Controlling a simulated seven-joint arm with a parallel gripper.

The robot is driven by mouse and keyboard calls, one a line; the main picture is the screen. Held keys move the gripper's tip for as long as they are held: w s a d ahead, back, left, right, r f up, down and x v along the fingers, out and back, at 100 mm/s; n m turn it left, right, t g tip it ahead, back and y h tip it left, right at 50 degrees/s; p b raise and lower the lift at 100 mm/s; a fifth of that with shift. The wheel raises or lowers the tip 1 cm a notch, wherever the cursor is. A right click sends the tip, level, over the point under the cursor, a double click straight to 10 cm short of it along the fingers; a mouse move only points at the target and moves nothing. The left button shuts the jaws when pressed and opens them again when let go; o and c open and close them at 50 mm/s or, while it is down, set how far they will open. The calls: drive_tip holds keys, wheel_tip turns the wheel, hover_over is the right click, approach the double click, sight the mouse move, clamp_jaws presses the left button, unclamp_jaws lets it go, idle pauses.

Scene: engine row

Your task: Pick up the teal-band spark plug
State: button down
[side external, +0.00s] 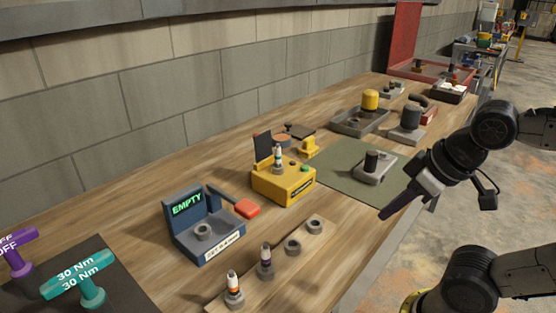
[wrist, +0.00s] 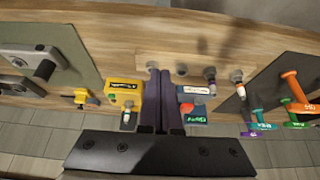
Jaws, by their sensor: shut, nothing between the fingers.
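Three spark plugs show in the side view. One stands upright in the yellow fixture (side external: 284,183); this plug (side external: 278,158) has a band too small to make out clearly. The other two stand in a wooden strip: one plug with an orange band (side external: 233,284) and one with a purple band (side external: 265,259). I cannot pick out a teal band for certain. My gripper (side external: 384,215) is shut and empty, above the front edge of the bench, right of the strip and apart from every plug. In the wrist view its fingers (wrist: 158,76) are together, between the yellow and blue fixtures.
A blue fixture (side external: 208,234) reads "EMPTY" and has a red-ended lever. The strip has two empty sockets (side external: 292,246). Teal and purple T-handled tools (side external: 90,291) stand at lower left. A green mat (side external: 340,165) holds a grey block with a dark cylinder.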

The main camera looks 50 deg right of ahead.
idle(0.4)
drive_tip(key=c, duration=0.6)
unclamp_jaws()
